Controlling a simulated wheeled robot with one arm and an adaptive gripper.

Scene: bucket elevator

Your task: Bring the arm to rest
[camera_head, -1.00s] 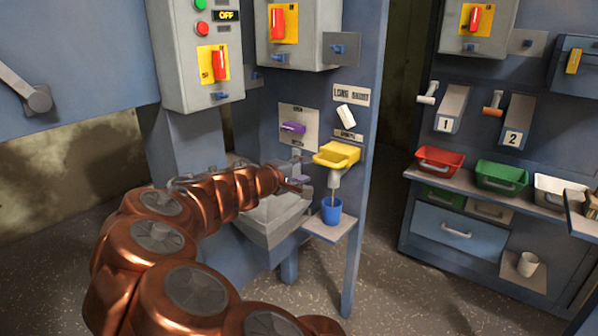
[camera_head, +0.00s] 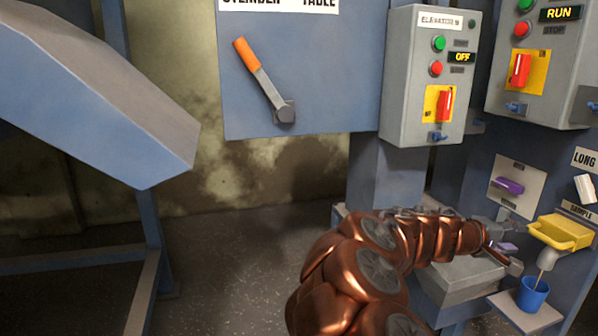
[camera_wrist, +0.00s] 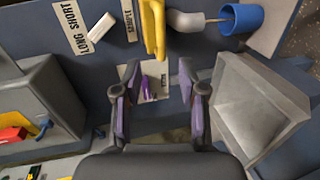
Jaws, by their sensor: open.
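My copper-coloured arm reaches right across the lower part of the head view. My gripper (camera_head: 506,246) is at its end, in front of the panel and left of the yellow scoop-like tray (camera_head: 562,232). In the wrist view my gripper (camera_wrist: 158,110) shows two purple-padded fingers spread apart with nothing between them. Beyond the gap is a small plate with a purple handle (camera_wrist: 147,84), which also shows in the head view (camera_head: 509,186). The yellow tray (camera_wrist: 153,25) lies just past the fingers in the wrist view.
A blue cup (camera_head: 532,293) stands on a small shelf (camera_head: 520,318) under the tray's spout. A grey hopper (camera_head: 462,280) sits below my gripper. The elevator box (camera_head: 425,80) reads OFF, and a box at right reads RUN. An orange-handled lever (camera_head: 262,80) is at upper middle. Floor shows at left.

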